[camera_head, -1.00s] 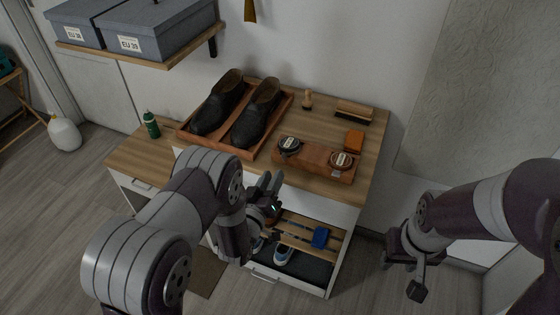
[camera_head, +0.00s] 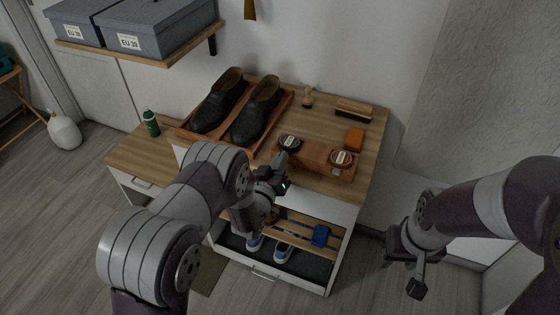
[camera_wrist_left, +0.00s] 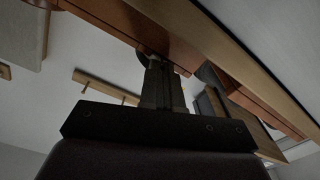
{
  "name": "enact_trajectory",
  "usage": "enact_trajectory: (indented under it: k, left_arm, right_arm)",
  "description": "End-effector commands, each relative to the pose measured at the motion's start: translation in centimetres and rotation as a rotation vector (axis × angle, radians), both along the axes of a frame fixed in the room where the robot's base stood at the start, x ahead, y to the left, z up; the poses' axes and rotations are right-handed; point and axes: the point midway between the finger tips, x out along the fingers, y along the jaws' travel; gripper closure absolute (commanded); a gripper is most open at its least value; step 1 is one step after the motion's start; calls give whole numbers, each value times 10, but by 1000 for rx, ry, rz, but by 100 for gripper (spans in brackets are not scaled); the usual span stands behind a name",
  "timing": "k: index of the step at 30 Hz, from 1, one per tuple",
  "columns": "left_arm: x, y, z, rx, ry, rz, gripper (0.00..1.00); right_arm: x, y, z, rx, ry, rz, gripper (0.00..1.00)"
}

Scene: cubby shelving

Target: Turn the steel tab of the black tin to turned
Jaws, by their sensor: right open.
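The black tin (camera_head: 291,142) has a pale label on its lid and sits at the left end of the reddish wooden block (camera_head: 315,158) on the bench top. My left gripper (camera_head: 283,160) reaches up to the front of this tin, its fingers close together. In the left wrist view, the left fingers (camera_wrist_left: 160,85) look shut, with their tips at a dark rounded edge (camera_wrist_left: 144,56) below the wood. The steel tab is hidden or too small to make out, so I cannot tell whether the fingers touch it. My right gripper (camera_head: 416,275) is open and empty, away to the right.
A second, brown tin (camera_head: 341,158) sits at the block's right end. Dark shoes (camera_head: 255,112) stand in a wooden tray (camera_head: 187,137) behind. A brush (camera_head: 354,110) and an orange block (camera_head: 354,138) lie at the right.

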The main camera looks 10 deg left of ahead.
Motion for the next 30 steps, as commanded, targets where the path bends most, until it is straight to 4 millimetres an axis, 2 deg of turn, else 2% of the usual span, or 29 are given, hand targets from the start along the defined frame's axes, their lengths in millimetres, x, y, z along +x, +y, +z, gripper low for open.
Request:
enact_trajectory:
  k: [3, 9, 10, 12, 22, 26, 30]
  left_arm:
    - [0, 0, -1, 64, -16, -3, 100]
    - [0, 0, -1, 66, -17, -3, 100]
    - [0, 0, -1, 66, -17, -3, 94]
    - [0, 0, -1, 66, -17, -3, 71]
    - [-4, 1, -1, 65, -16, -3, 70]
    - [-26, 7, -2, 66, -13, -2, 70]
    - [-64, 16, -2, 65, -14, -3, 70]
  right_arm:
    - [0, 0, -5, 0, 0, 0, 57]
    - [0, 0, -4, 0, 0, 0, 57]
    - [0, 0, -4, 0, 0, 0, 57]
    - [0, 0, -4, 0, 0, 0, 57]
    - [0, 0, -4, 0, 0, 0, 57]
    - [0, 0, -5, 0, 0, 0, 57]
    - [0, 0, -7, 0, 0, 0, 57]
